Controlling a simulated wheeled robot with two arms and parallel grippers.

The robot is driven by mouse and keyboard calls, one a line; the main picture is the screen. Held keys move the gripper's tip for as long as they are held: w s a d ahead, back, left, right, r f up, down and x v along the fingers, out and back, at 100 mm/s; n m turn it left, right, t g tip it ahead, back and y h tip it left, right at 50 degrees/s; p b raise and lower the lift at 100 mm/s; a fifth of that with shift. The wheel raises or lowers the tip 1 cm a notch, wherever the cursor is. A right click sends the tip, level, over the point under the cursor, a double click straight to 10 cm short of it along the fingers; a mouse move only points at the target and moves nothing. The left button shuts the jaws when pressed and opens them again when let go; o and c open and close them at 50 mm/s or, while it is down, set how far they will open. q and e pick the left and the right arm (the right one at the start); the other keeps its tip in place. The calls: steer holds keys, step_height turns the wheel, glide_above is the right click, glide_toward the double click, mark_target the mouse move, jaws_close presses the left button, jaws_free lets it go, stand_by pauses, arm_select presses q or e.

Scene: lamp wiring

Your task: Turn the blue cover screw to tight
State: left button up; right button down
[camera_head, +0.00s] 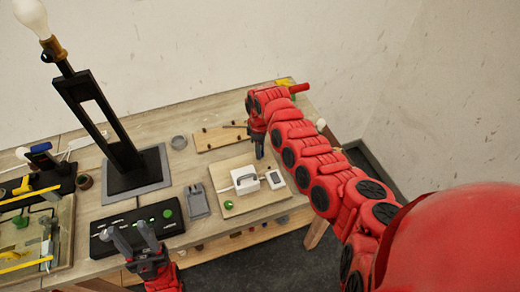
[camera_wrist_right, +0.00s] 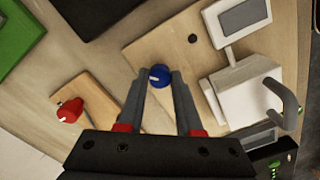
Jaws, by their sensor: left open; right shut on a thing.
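The blue cover screw (camera_wrist_right: 158,76) is a round blue knob with a pale mark, on a light wooden board. My right gripper (camera_wrist_right: 160,80) has its two fingers on either side of it and is shut on it. In the head view my right gripper (camera_head: 260,150) points down at the board's far edge and the blue screw is hidden. The white box with a handle (camera_head: 246,181) stands beside it on the board (camera_head: 229,207). My left gripper (camera_head: 134,238) is open and empty, over the front edge of the black panel.
A white device with a grey display (camera_wrist_right: 240,18) sits on the same board. A second wooden board (camera_head: 214,141) bears small parts, including a red knob (camera_wrist_right: 69,112). The black panel (camera_head: 116,232), a grey box (camera_head: 197,201) and the lamp stand (camera_head: 108,120) are on the left.

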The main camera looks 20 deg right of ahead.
steer(key=m+b, duration=0.1)
steer(key=m, duration=0.1)
steer(key=shift+w+f+m+b, duration=0.1)
steer(key=shift+f+m+b, duration=0.05)
steer(key=shift+m+b, duration=0.2)
steer(key=shift+f+m+b, duration=0.1)
steer(key=shift+m+b, duration=0.25)
steer(key=shift+m, duration=0.2)
steer(key=m+b, duration=0.2)
steer(key=shift+m+b, duration=0.3)
steer(key=shift+b, duration=0.05)
steer(key=shift+m+b, duration=0.35)
steer(key=shift+m, duration=0.15)
steer(key=shift+r+m+b, duration=0.2)
steer(key=shift+m+b, duration=0.15)
steer(key=shift+m, duration=0.55)
steer(key=m, duration=0.2)
steer(key=shift+r+m, duration=0.15)
steer(key=shift+m, duration=2.45)
